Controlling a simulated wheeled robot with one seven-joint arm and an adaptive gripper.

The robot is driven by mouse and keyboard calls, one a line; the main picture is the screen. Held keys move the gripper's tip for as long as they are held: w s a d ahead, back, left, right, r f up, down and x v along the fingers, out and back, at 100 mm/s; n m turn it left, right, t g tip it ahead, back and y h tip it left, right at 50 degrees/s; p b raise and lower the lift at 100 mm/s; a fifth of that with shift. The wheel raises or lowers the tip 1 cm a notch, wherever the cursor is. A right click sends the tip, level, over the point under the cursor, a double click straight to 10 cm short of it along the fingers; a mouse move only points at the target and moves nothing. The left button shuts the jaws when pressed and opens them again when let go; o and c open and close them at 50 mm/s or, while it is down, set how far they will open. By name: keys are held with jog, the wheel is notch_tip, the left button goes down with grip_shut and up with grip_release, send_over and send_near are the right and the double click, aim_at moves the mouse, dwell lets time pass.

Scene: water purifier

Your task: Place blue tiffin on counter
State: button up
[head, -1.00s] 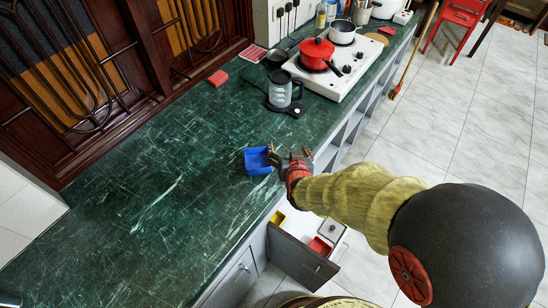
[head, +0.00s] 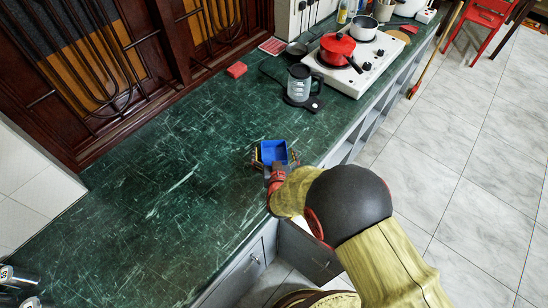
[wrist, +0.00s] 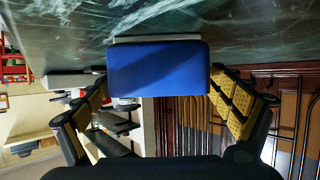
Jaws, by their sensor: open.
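The blue tiffin (head: 272,151) appears to rest on the green marble counter (head: 150,200), near its front edge. In the wrist view, which is upside down, the tiffin (wrist: 158,68) fills the space between the fingers, with a pale strip along its counter side. My gripper (head: 274,159) is open, with one finger on each side of the tiffin.
A kettle-like grey mug (head: 300,83) on a black base and a white stove (head: 362,72) with a red pot (head: 337,48) stand farther back. The counter to the left is clear.

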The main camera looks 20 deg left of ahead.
jog(key=shift+w+a+f, duration=0.1)
jog(key=shift+w, duration=0.15)
jog(key=shift+c, duration=0.8)
jog(key=c, duration=1.1)
jog(key=shift+c, duration=0.7)
